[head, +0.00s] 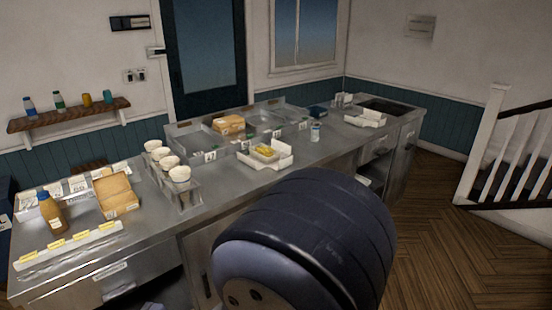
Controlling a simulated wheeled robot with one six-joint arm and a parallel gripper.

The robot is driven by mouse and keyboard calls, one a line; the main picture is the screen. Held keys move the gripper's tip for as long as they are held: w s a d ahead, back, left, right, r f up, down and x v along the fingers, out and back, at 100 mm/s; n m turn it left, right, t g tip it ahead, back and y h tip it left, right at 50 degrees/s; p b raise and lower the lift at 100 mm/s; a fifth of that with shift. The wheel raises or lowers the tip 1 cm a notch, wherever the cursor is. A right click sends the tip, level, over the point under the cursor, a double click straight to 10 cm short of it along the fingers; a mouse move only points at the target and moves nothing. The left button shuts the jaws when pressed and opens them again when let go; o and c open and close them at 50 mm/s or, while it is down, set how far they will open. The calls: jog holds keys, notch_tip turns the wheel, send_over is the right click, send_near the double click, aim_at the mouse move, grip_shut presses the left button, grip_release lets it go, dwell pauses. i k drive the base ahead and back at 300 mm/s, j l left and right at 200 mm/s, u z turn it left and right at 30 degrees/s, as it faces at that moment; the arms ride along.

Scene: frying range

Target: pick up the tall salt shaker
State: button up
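A small upright white container with blue on it (315,133) stands on the steel counter (225,172), right of the middle. It is the likeliest tall salt shaker, but it is too small for me to read its label. Nothing touches it that I can see. A large dark rounded link of my own arm fills the lower middle of the head view and hides part of the counter front and floor. My gripper is not in view.
A white tray with yellow food (266,153) stands left of the container. Stacked cups in a metal rack (185,190), a sauce bottle (53,213) and an open cardboard box (117,195) stand further left. Wooden floor (440,235) is clear at right, before the stair railing (487,140).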

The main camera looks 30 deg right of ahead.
aim_at(315, 129)
jog(key=i+l+z, duration=0.2)
jog(key=z, duration=0.25)
jog(key=i+l+z, duration=0.2)
jog(key=z, duration=0.2)
jog(key=i+l+z, duration=0.1)
jog(key=i+z, duration=0.15)
jog(key=z, duration=0.2)
jog(key=i+z, duration=0.25)
jog(key=z, duration=0.2)
jog(key=i+j+z, duration=0.1)
jog(key=i, duration=0.4)
jog(key=i+j, duration=0.2)
jog(key=i, duration=0.25)
jog(key=i+j+z, duration=0.15)
jog(key=i, duration=0.35)
